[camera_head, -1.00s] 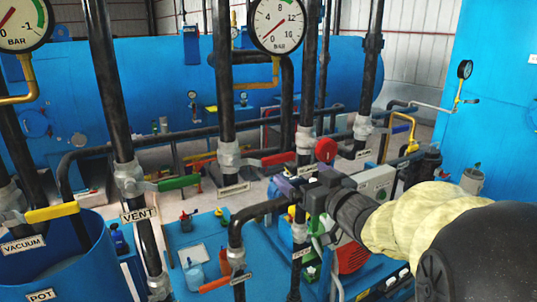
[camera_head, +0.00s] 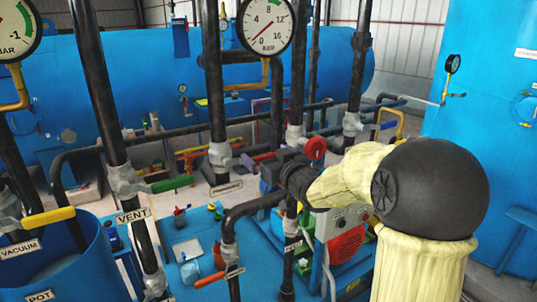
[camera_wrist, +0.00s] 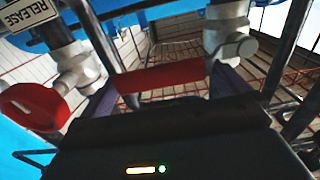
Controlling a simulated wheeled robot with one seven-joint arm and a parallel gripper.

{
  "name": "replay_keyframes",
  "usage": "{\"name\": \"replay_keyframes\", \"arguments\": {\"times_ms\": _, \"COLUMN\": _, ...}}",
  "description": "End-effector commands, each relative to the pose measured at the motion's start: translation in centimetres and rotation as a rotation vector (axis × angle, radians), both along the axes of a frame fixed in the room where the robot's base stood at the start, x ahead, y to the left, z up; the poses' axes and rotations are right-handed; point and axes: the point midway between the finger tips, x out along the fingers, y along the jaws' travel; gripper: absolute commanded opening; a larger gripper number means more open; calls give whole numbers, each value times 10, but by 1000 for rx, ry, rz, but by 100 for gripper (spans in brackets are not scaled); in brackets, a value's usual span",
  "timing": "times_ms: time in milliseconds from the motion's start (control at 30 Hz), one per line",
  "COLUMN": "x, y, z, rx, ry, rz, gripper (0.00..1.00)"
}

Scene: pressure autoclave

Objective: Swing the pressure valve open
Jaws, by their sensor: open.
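The pressure valve is a grey-white valve body (camera_head: 220,157) on a black vertical pipe, with a red lever (camera_head: 262,158) pointing right. The tag below it is too small to read. My gripper (camera_head: 268,171) is at the lever's free end, reaching in from the right. In the wrist view the red lever (camera_wrist: 160,76) lies across the space in front of my open gripper (camera_wrist: 165,92), between its two purple fingers. The valve body (camera_wrist: 228,38) is at the right there. I cannot tell whether a finger touches the lever.
A red round knob (camera_head: 315,148) is close beside my gripper; it also shows in the wrist view (camera_wrist: 35,106). Black vertical pipes stand close by. A green vent lever (camera_head: 172,184) and yellow vacuum lever (camera_head: 48,216) are at left. A blue pump bench (camera_head: 185,235) is below.

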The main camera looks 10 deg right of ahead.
Motion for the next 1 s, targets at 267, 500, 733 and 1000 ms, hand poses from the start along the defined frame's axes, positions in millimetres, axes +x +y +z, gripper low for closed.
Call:
{"name": "replay_keyframes", "arguments": {"times_ms": 267, "x": 0, "y": 0, "z": 0, "rx": 0, "ry": 0, "rz": 0, "gripper": 67}}
{"name": "replay_keyframes", "arguments": {"times_ms": 500, "x": 0, "y": 0, "z": 0, "rx": -3, "ry": -1, "rz": -1, "gripper": 45}}
{"name": "replay_keyframes", "arguments": {"times_ms": 733, "x": 0, "y": 0, "z": 4, "rx": -41, "ry": -14, "rz": 0, "gripper": 45}}
{"name": "replay_keyframes", "arguments": {"times_ms": 1000, "x": -1, "y": 3, "z": 17, "rx": -170, "ry": -57, "rz": -1, "gripper": 45}}
